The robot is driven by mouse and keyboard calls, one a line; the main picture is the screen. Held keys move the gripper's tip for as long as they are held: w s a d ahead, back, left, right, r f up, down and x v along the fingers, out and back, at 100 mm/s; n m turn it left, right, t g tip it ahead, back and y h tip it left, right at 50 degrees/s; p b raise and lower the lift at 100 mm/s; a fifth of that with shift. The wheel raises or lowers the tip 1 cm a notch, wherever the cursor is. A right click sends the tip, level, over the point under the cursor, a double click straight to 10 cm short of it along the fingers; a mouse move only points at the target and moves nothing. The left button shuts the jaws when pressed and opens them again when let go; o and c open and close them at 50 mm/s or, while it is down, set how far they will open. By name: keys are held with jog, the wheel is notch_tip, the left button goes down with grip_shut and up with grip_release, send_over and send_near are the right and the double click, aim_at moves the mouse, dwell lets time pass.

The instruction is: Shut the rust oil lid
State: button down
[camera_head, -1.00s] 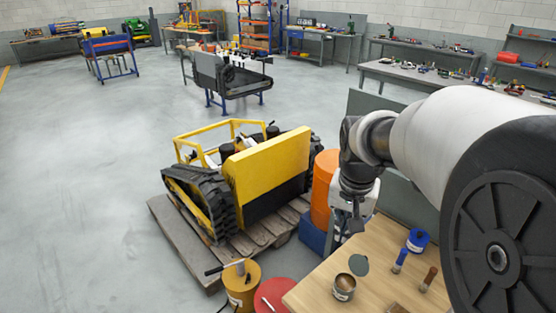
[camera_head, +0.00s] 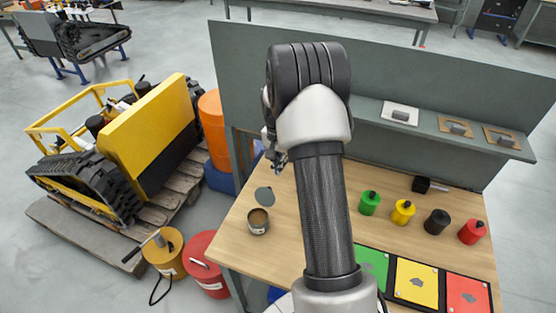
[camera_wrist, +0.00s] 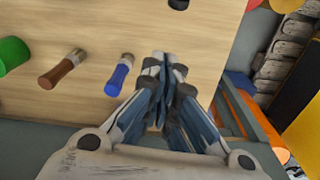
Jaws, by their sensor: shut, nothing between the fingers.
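The rust oil can (camera_head: 258,224) is a small grey can with brown contents, standing open on the wooden bench top near its left edge. Its grey round lid (camera_head: 264,196) is tilted up at the can's back rim. My gripper (camera_head: 275,160) is beyond the lid, near the bench's back left corner, and apart from it. In the wrist view my gripper (camera_wrist: 161,64) is shut and empty above the bench, with no can that I can identify.
A blue brush (camera_wrist: 119,75) and a brown brush (camera_wrist: 61,68) lie on the bench in the wrist view. Green, yellow, black and red pots (camera_head: 403,211) stand to the right. A grey back panel (camera_head: 235,70) edges the bench. Orange and red drums (camera_head: 205,263) stand at its left.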

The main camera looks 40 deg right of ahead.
aim_at(267, 195)
jog(key=a+f, duration=0.1)
jog(key=s+a+f+b, duration=0.1)
jog(key=a+f, duration=0.1)
jog(key=shift+s+a, duration=0.1)
jog(key=shift+s, duration=0.1)
jog(key=shift+r, duration=0.1)
jog(key=shift+b, duration=0.4)
